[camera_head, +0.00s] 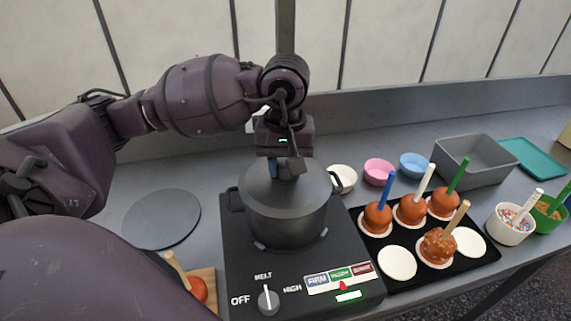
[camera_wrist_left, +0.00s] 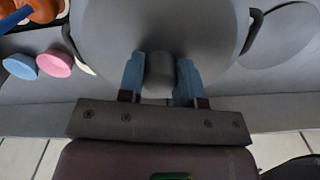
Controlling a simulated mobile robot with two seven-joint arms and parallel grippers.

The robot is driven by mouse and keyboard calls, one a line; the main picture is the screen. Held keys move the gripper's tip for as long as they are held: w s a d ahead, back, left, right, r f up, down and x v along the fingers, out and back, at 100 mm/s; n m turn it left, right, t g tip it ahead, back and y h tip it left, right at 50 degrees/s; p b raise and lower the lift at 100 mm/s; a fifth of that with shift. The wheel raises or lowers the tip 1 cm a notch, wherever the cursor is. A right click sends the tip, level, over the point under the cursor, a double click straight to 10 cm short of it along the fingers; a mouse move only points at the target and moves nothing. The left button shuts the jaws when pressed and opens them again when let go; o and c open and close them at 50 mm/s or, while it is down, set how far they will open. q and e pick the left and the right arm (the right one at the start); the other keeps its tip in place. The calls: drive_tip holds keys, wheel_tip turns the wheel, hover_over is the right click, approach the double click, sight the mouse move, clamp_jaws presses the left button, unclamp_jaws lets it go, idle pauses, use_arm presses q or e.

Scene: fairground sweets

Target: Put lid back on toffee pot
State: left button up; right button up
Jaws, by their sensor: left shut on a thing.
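The dark grey toffee pot (camera_head: 285,222) stands on the black hotplate. The grey round lid (camera_head: 310,183) covers the pot's mouth and looks level; I see no clear gap at its rim. In the left wrist view the lid (camera_wrist_left: 205,28) fills the upper middle, with its short round knob (camera_wrist_left: 159,76) between the blue fingers. My left gripper (camera_head: 287,170) comes down from above and is shut on the knob; it also shows in the left wrist view (camera_wrist_left: 160,82). My right gripper is not in view.
The hotplate (camera_head: 238,265) has a dial (camera_head: 268,299) at its front. A round dark mat (camera_head: 162,218) lies left of it. To the right are a black tray (camera_head: 462,262) with several toffee apples, small bowls (camera_head: 378,171) and a grey bin (camera_head: 475,160).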

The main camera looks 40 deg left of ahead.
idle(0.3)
use_arm(q)
drive_tip(key=o, duration=1.6)
drive_tip(key=shift+c, duration=0.2)
drive_tip(key=shift+r, duration=0.1)
drive_tip(key=shift+r+p, duration=1.15)
drive_tip(key=shift+r, duration=2.3)
clamp_jaws()
drive_tip(key=shift+f+b, duration=1.35)
drive_tip(key=shift+f, duration=0.3)
